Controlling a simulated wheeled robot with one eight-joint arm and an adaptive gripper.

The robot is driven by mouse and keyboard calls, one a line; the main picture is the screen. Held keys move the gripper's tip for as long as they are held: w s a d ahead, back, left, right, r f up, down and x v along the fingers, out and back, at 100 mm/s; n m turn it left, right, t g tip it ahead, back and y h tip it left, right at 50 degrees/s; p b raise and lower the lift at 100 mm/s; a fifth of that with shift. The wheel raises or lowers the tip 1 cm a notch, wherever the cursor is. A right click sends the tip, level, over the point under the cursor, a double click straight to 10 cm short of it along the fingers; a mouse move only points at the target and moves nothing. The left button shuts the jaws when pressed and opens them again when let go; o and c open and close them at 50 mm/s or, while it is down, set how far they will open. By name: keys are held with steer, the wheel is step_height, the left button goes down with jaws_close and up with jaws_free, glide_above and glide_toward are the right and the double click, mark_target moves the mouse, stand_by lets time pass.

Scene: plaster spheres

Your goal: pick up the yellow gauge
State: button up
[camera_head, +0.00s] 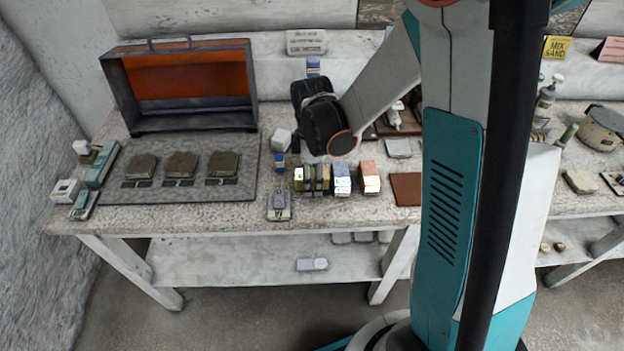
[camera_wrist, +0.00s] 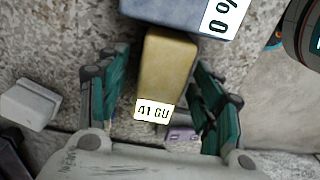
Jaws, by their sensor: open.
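The yellow gauge (camera_wrist: 166,68), a tan-yellow block with a white "41 GU" label, lies between my gripper's fingers in the wrist view. My gripper (camera_wrist: 160,75) is open, with a teal finger on each side of the block and visible gaps to it. In the head view my dark wrist (camera_head: 325,122) is above the bench, over a row of small blocks, and the fingers cannot be made out. Which block in that row is the gauge is hard to tell there.
A blue-grey block (camera_wrist: 185,12) with a "0%" label sits close beyond the gauge. A white block (camera_wrist: 30,103) lies left and a purple item (camera_wrist: 182,134) near the right finger. On the bench (camera_head: 345,213) are an open orange-lined case (camera_head: 190,80) and a grey mat (camera_head: 110,190).

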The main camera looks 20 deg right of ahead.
mark_target(312, 173)
steer(key=shift+f, duration=0.2)
stand_by(0.3)
steer(key=c, duration=1.2)
steer(key=shift+r, duration=0.15)
steer(key=shift+c, duration=0.2)
step_height(312, 173, up, 20)
steer(key=p, duration=0.7)
steer(key=shift+r, duration=0.15)
